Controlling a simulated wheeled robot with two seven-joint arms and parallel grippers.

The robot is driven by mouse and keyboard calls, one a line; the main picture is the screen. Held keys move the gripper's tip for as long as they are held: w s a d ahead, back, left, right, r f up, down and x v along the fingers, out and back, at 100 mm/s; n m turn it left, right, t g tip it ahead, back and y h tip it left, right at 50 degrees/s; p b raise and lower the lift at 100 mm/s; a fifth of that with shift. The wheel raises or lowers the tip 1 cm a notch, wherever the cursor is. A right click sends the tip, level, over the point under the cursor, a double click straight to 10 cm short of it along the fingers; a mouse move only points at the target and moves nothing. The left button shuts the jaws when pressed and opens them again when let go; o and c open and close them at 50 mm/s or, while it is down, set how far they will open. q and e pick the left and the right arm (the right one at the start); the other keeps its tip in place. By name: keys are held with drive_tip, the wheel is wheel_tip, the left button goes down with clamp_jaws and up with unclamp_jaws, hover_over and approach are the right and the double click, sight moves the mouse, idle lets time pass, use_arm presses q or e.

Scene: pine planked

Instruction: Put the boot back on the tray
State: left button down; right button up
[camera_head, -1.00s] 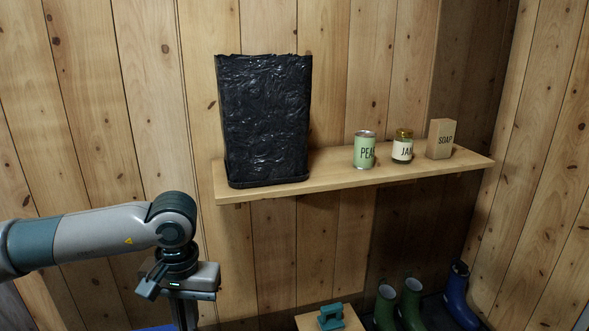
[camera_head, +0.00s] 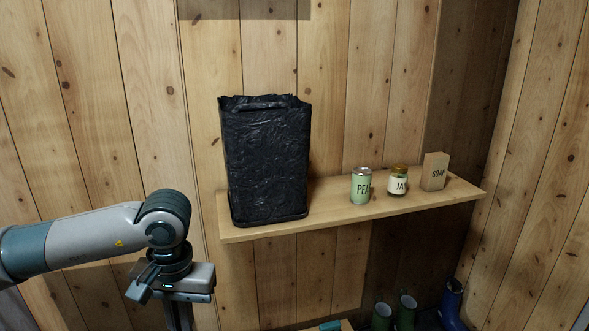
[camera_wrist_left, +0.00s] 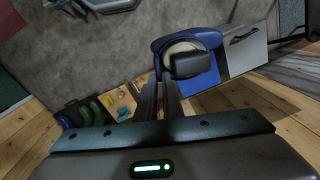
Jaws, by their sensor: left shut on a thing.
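My left gripper (camera_head: 178,300) points down at the lower left in the head view, with its fingertips below the frame. In the left wrist view its fingers (camera_wrist_left: 164,92) are close together on a blue thing with a pale inside (camera_wrist_left: 183,45), which I take for the boot; a dark block partly covers it. One blue boot (camera_head: 452,305) and two green boots (camera_head: 405,312) stand at the lower right, on or by the dark tray (camera_head: 428,321), mostly cut off. My right gripper is not in view.
A wall shelf (camera_head: 345,214) holds a tall black bag-like bin (camera_head: 266,160), a pea can (camera_head: 361,186), a jam jar (camera_head: 398,181) and a soap box (camera_head: 434,172). A teal object (camera_head: 330,326) lies below. Grey floor (camera_wrist_left: 100,50) is open in the wrist view.

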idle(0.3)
use_arm(q)
drive_tip(key=s+f, duration=0.4)
drive_tip(key=f, duration=0.6)
drive_tip(key=s+f, duration=0.4)
drive_tip(key=f, duration=0.7)
drive_tip(key=shift+s, duration=0.35)
drive_tip(key=shift+d, duration=0.1)
